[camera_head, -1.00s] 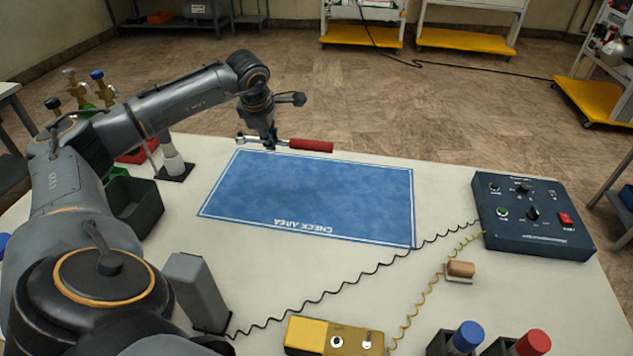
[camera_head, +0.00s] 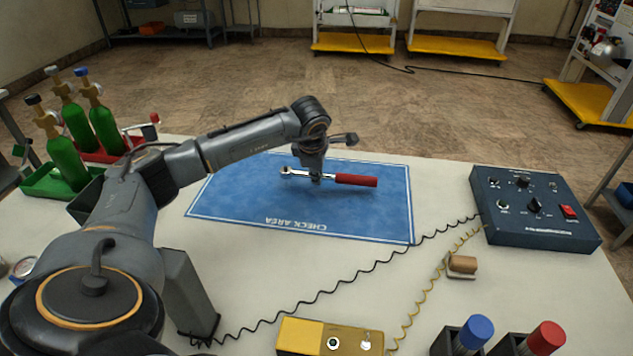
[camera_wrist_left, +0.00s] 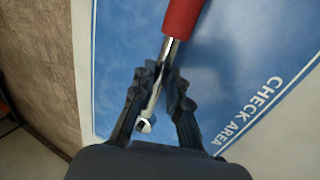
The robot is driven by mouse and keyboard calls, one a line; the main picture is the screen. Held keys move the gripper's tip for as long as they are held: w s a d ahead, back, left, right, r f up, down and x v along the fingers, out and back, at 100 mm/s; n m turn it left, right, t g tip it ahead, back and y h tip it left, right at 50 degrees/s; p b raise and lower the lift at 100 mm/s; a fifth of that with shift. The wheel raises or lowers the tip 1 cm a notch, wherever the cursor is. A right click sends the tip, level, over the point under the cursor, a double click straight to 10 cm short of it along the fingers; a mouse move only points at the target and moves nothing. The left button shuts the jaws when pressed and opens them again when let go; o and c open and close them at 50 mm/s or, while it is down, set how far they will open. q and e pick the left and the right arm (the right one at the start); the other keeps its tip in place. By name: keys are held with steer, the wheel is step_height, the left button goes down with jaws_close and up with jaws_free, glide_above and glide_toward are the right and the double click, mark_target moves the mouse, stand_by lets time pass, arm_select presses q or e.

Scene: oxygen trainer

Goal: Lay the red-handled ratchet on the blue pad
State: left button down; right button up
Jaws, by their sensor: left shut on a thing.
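The red-handled ratchet (camera_head: 354,180) has a metal shaft and head at its left end and a red grip at its right. My left gripper (camera_head: 316,178) is shut on its metal shaft, over the blue pad marked CHECK AREA (camera_head: 240,195). In the left wrist view the ratchet (camera_wrist_left: 183,14) passes between the fingers (camera_wrist_left: 160,85), with the blue pad (camera_wrist_left: 240,60) behind it. The ratchet appears held above the pad; the exact gap is hard to tell. My right gripper does not show.
A dark blue control box (camera_head: 530,210) stands right of the pad. Green bottles (camera_head: 68,160) stand at the left. The pad is otherwise bare.

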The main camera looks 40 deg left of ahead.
arm_select(q)
steer(key=shift+w+f, duration=0.1)
steer(key=shift+f, duration=0.65)
steer(key=shift+a+r, duration=0.1)
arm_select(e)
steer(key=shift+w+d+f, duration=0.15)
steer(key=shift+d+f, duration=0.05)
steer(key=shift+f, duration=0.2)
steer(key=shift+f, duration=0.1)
arm_select(q)
steer(key=shift+f+b, duration=0.35)
steer(key=shift+f, duration=0.3)
steer(key=c, duration=1.3)
jaws_free()
steer(key=shift+c, duration=0.2)
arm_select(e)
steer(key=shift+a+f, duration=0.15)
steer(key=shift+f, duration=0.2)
